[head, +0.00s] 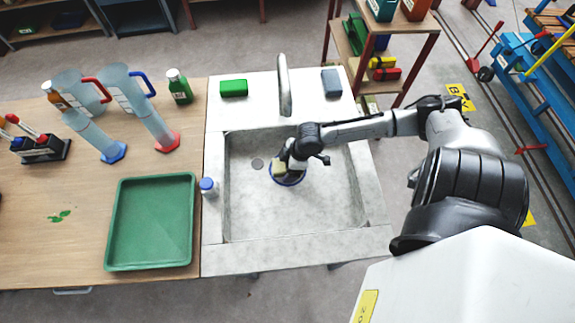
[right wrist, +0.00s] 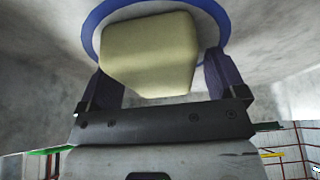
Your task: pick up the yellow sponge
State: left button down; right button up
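The yellow sponge (right wrist: 150,52) is a pale yellow block. In the right wrist view it lies between the spread fingers of my right gripper (right wrist: 163,80). A narrow gap shows at the right finger; contact at the left finger is unclear. In the head view the sponge (head: 279,169) shows beside my right gripper (head: 285,164), low in the sink basin. A blue-rimmed round dish (head: 290,179) is behind or under the sponge; whether they touch is unclear. My left gripper is not in view.
The sink basin (head: 330,205) has walls around the gripper. The faucet (head: 284,90) stands behind it. A green sponge (head: 233,88) and a blue-grey one (head: 331,83) lie on the rear ledge. A blue-capped bottle (head: 208,188) and a green tray (head: 150,222) are left.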

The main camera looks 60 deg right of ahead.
aim_at(282, 165)
jog(key=c, duration=0.9)
jog(key=shift+b, duration=0.35)
notch_tip(282, 165, up, 5)
jog(key=shift+f+p, duration=0.1)
jog(key=shift+p, duration=0.75)
jog(key=s+d+r+p, duration=0.2)
jog(key=s, duration=0.1)
jog(key=s+d+r+p, duration=0.2)
jog(key=d+p, duration=0.1)
jog(key=s+d+r+p, duration=0.2)
jog(key=s+p, duration=0.1)
jog(key=shift+s+d+r, duration=0.3)
jog(key=shift+s+d, duration=0.05)
jog(key=shift+d, duration=0.05)
